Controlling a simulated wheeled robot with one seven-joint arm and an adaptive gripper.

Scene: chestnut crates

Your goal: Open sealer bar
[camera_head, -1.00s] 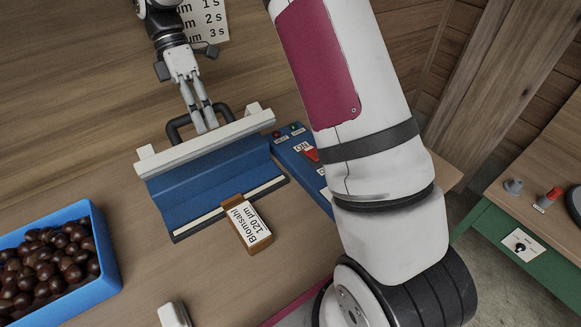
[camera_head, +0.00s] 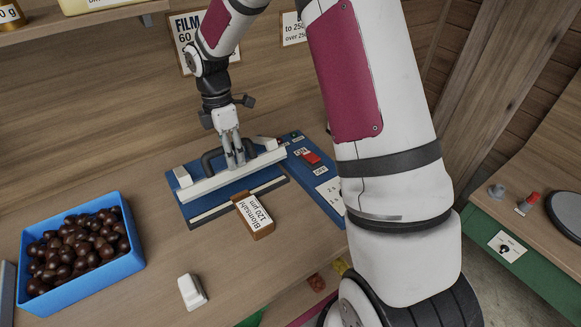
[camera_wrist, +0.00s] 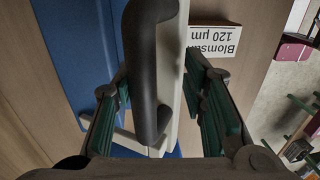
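The sealer's white bar (camera_head: 231,175) carries a black handle (camera_head: 209,161), with the blue base (camera_head: 172,187) under it. The bar stands behind the sealing strip (camera_head: 238,203), with a band of blue showing between them. My gripper (camera_head: 235,160) points down at the handle. In the wrist view, the handle (camera_wrist: 150,60) passes between my fingers (camera_wrist: 160,85), which are apart on either side of it; a gap shows on the right side. Whether the left finger touches it is unclear. The white bar (camera_wrist: 182,70) runs beside the handle.
A brown block labelled Blomsahl 120 µm (camera_head: 257,218) sits at the front of the strip. A blue crate (camera_head: 95,278) of chestnuts stands at left. A small white object (camera_head: 192,291) lies in front. A control panel with a red switch (camera_head: 311,158) is right of the bar.

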